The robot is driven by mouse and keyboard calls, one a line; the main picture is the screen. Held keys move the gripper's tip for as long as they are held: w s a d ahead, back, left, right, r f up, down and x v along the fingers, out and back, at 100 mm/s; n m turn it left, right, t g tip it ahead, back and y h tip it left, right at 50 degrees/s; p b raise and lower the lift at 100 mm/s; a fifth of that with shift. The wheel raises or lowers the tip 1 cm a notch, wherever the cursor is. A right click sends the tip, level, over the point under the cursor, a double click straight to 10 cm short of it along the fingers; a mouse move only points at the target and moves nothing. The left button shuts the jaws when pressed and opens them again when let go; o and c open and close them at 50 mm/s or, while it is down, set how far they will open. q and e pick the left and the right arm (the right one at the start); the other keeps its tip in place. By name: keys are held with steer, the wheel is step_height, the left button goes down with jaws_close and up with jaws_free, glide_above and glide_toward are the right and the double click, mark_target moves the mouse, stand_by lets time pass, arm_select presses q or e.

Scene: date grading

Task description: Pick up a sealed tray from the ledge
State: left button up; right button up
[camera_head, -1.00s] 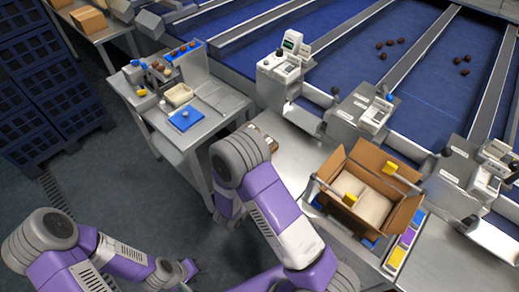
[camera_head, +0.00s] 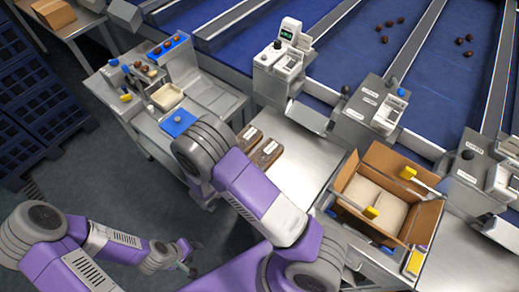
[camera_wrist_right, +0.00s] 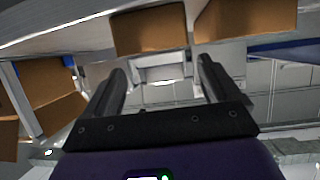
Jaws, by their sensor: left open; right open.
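Two dark sealed trays with white labels lie side by side on the steel ledge in the head view: a left tray (camera_head: 250,138) and a right tray (camera_head: 267,153). The elbow of my right arm is just left of them. My left gripper (camera_head: 191,262) is low over the floor, open and away from the trays. My right gripper is not visible in the head view. In the right wrist view my right gripper (camera_wrist_right: 161,75) is open, with nothing between its fingers. No sealed tray is clearly visible there.
An open cardboard box (camera_head: 362,226) with pale contents stands right of the trays; its brown flaps (camera_wrist_right: 150,30) show in the right wrist view. Weighing stations line the blue belts behind. A side bench (camera_head: 215,98) holds a blue pad (camera_head: 178,123). Bare ledge lies between trays and box.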

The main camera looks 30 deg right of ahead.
mark_target(263, 155)
steer(key=x, duration=0.6)
steer(key=shift+d, duration=0.4)
steer(key=c, duration=0.8)
